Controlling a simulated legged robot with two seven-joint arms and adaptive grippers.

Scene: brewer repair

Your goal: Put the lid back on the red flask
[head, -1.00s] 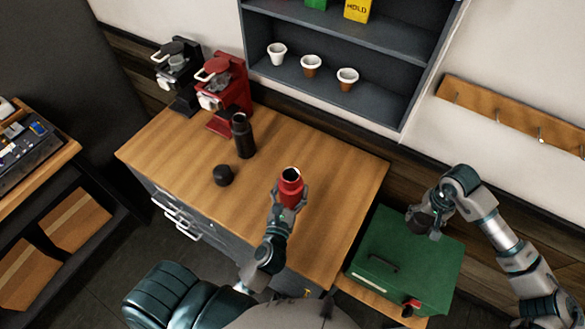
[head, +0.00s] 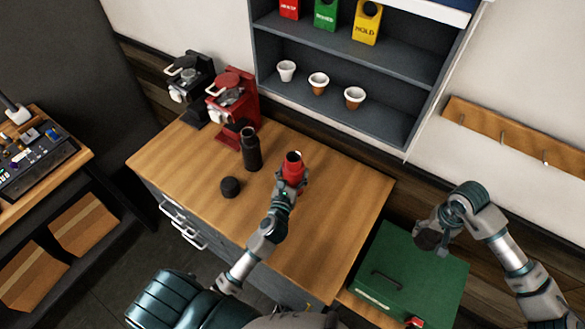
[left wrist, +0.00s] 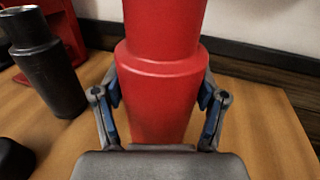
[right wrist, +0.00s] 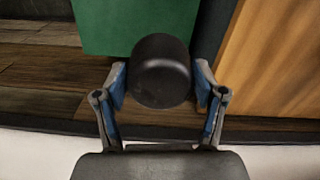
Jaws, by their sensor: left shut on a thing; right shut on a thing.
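The red flask (head: 292,168) is upright with its mouth open, at the right part of the wooden counter. My left gripper (head: 290,182) is shut around its body; the left wrist view shows the red flask (left wrist: 162,85) between both fingers. My right gripper (head: 430,236) is shut on a dark round lid (right wrist: 161,72), held in the air to the right of the counter, above the green box. In the head view the held lid (head: 426,239) is partly covered by the fingers. The lid is well apart from the flask.
A black flask (head: 251,150) without a lid and another black lid (head: 230,187) stand on the counter (head: 200,160) left of the red flask. Red (head: 233,105) and black (head: 190,90) brewers stand behind. The green box (head: 410,265) is at the right. A shelf (head: 390,120) holds cups.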

